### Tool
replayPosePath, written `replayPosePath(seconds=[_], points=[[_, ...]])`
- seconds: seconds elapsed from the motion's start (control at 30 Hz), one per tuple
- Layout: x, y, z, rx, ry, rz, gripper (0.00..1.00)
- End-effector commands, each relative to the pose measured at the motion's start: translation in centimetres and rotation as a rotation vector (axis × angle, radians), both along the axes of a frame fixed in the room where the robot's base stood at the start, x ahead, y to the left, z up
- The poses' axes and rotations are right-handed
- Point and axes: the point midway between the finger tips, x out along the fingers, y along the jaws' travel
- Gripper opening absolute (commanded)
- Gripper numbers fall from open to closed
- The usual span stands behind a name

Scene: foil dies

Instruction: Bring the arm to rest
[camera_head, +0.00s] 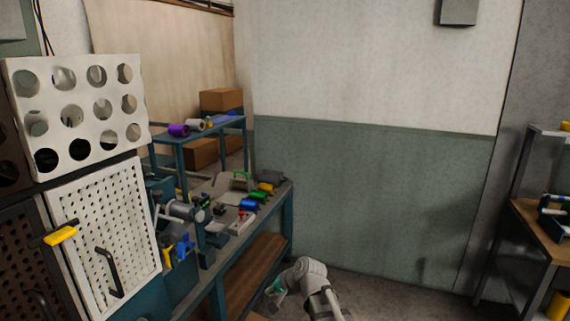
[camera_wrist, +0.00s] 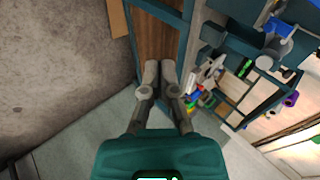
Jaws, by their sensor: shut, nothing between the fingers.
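My arm (camera_head: 322,299) shows at the bottom middle of the head view, low in front of the blue workbench. Its grey links are bent and partly cut off by the lower picture edge. In the wrist view my gripper (camera_wrist: 160,68) shows its two grey fingers close together, with nothing held between them. Behind the fingertips are the bench's blue frame and brown lower shelf (camera_wrist: 154,38). In the head view the fingers cannot be made out clearly.
The blue workbench (camera_head: 289,222) carries several coloured parts and a machine (camera_head: 183,210). White perforated panels (camera_head: 105,235) stand at the left. A shelf unit (camera_head: 518,185) stands at the far right. Bare floor (camera_head: 390,296) lies between the bench and that unit.

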Motion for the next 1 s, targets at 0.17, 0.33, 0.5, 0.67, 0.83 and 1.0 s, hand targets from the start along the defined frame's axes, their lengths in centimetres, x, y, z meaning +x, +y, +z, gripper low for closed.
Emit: replayPosePath(seconds=[0.17,0.33,0.5,0.67,0.83,1.0], points=[[-5.5,-8.4,-0.8,-0.288,0.055,0.137,0.00],[-10.4,-15.2,-1.2,-0.509,0.152,0.254,0.00],[-13.9,-19.6,-0.9,-0.639,0.242,0.328,0.00],[-15.2,-21.2,-0.8,-0.685,0.281,0.357,0.00],[-15.2,-21.4,-0.9,-0.689,0.286,0.361,0.00],[-15.2,-21.3,-0.9,-0.689,0.284,0.360,0.13]])
